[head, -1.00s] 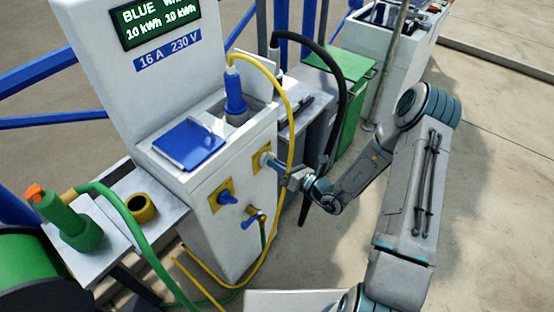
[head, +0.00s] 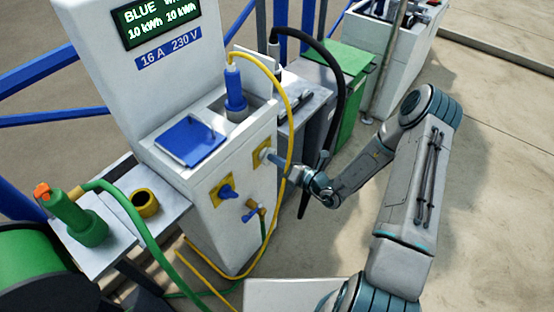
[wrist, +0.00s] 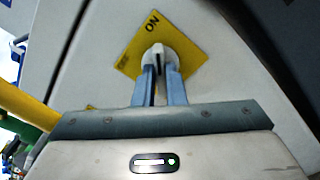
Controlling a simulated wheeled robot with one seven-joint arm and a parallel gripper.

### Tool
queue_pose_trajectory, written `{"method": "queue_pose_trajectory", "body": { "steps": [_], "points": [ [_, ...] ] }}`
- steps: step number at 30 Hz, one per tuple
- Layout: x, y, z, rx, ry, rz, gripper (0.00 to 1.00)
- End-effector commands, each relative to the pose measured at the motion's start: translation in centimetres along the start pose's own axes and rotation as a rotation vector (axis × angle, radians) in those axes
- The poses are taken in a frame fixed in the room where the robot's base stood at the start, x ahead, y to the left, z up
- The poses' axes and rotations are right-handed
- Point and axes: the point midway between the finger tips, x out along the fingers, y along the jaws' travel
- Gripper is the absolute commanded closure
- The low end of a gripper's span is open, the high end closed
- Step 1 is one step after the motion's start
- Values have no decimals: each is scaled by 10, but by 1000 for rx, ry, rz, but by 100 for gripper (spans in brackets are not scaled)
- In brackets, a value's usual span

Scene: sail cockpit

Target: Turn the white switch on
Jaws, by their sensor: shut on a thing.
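The white switch (wrist: 158,55) is a round knob with a dark slot-like mark on a yellow plate (wrist: 135,50), marked "ON" along its upper edge. In the head view the yellow plate (head: 256,160) is on the front of the white pedestal, with the knob (head: 264,155) partly hidden by my fingers. My gripper (wrist: 160,80) has its two blue-grey fingers closed around the knob, one on each side. In the head view my gripper (head: 276,160) reaches the knob from the right.
A blue switch (head: 228,191) on another yellow plate is to the left, with a small tap (head: 253,209) below. A yellow cable (head: 289,140) hangs close by the gripper, and a black cable (head: 340,105) is behind. Open floor (head: 490,200) lies to the right.

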Motion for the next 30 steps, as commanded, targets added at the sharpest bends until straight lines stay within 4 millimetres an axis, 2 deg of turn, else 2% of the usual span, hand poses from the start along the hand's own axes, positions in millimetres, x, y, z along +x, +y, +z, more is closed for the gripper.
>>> {"method": "queue_pose_trajectory", "body": {
  "steps": [1, 3, 11, 15, 20, 30],
  "points": [
    [-1, -1, -2, 4, 5, -3, 87],
    [-1, -1, -2, 4, 5, -3, 68],
    [-1, 0, -1, 1, 2, -1, 68],
    [-8, -1, 0, 1, 1, -3, 68],
    [-36, -1, 0, 1, 0, -5, 68],
    [-111, -1, 0, 2, 0, -5, 68]
  ]
}}
